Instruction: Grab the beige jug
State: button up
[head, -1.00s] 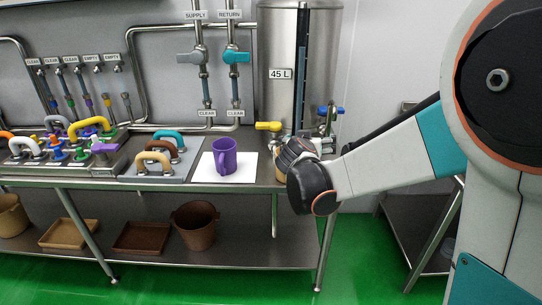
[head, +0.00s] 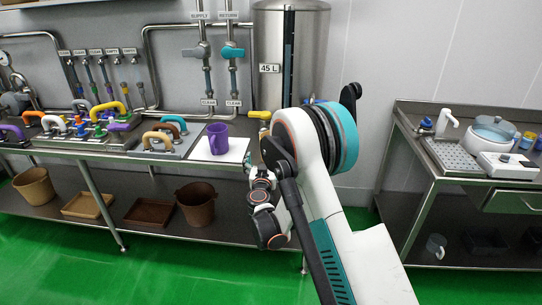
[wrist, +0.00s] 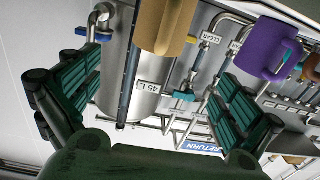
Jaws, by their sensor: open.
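The beige jug (wrist: 165,24) shows at the top middle of the wrist view, cut off by the frame's edge. In the wrist view my gripper (wrist: 158,78) is open and empty, with its dark green fingers spread to either side. The jug appears beyond the fingers and above the gap between them, with no contact visible. In the head view I cannot make out the beige jug; my arm covers the right end of the bench, and my fingers cannot be made out there.
A purple jug (head: 218,139) stands on a white mat (head: 237,150) on the steel bench, left of my arm. It also shows in the wrist view (wrist: 262,50). The steel tank (head: 291,65) and pipes stand behind. Another table (head: 450,170) is at right.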

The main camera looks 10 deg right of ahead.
jog(key=b+x, duration=0.1)
jog(key=x, duration=0.6)
jog(key=shift+w+d+f+b, duration=0.15)
jog(key=shift+w+d+b, duration=0.05)
jog(key=shift+w+b, duration=0.1)
jog(key=b+x, duration=0.2)
jog(key=x, duration=0.2)
jog(key=shift+w+d+f, duration=0.1)
jog(key=shift+w+d, duration=0.05)
jog(key=shift+w, duration=0.15)
jog(key=shift+w+d, duration=0.1)
jog(key=shift+w, duration=0.2)
jog(key=shift+c, duration=0.4)
jog(key=c, duration=1.5)
jog(key=shift+o, duration=0.2)
jog(key=shift+r, duration=0.2)
